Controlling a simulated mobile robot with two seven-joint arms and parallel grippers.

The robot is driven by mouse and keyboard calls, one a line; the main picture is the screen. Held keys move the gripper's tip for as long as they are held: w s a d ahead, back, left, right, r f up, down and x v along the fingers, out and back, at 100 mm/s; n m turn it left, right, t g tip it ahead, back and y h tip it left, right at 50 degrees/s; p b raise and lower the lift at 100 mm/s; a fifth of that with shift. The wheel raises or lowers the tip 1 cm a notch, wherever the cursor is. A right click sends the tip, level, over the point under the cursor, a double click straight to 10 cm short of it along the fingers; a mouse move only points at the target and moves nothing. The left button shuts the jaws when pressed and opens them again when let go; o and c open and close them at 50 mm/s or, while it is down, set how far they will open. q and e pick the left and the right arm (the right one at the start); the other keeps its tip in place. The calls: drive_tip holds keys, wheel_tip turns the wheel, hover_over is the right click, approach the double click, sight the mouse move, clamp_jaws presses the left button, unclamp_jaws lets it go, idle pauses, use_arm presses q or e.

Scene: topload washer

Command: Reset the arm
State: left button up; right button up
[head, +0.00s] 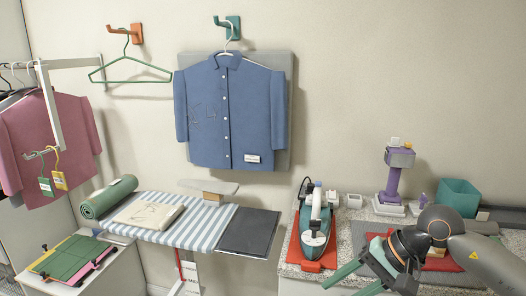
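My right arm comes in from the right edge, over the counter at the lower right. Its gripper (343,289) has two teal fingers pointing down and left, with a gap between them and nothing held there. The fingers are just below the iron (314,240) in the picture; I see no clear contact with it. The gripper's dark body hides part of the counter and a red mat behind it. My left arm and gripper do not show.
The iron stands on a red mat (316,266). A purple device (393,178) and a teal bin (458,197) stand behind my arm. A striped ironing board (201,226) is left of the counter. A blue shirt (227,110) hangs on the wall.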

drive_tip(key=s+a+r+m+t+y+p, duration=0.1)
drive_tip(key=s+a+r+m+y, duration=0.1)
drive_tip(key=a+m+y, duration=0.5)
drive_tip(key=s+a+r+m+t+y+p, duration=0.1)
drive_tip(key=s+a+m+y, duration=0.25)
drive_tip(key=a+m, duration=0.45)
drive_tip(key=d+f+n+t+h+p, duration=0.1)
drive_tip(key=d+f+n+t+h, duration=0.6)
drive_tip(key=n, duration=1)
drive_tip(key=d+f+n+t+h+p, duration=0.1)
drive_tip(key=d+f+n+t+h, duration=0.6)
drive_tip(key=n, duration=1.1)
drive_tip(key=s+d+f+m+g+h, duration=0.1)
drive_tip(key=s+d+f+m+g, duration=0.1)
drive_tip(key=s+f+m+g, duration=0.6)
drive_tip(key=s+f+m, duration=0.4)
drive_tip(key=s+f, duration=0.2)
drive_tip(key=f, duration=0.2)
drive_tip(key=shift+d+f+g+h, duration=0.15)
drive_tip(key=shift+f+g+h, duration=0.1)
drive_tip(key=shift+g+h, duration=0.15)
drive_tip(key=shift+w, duration=0.1)
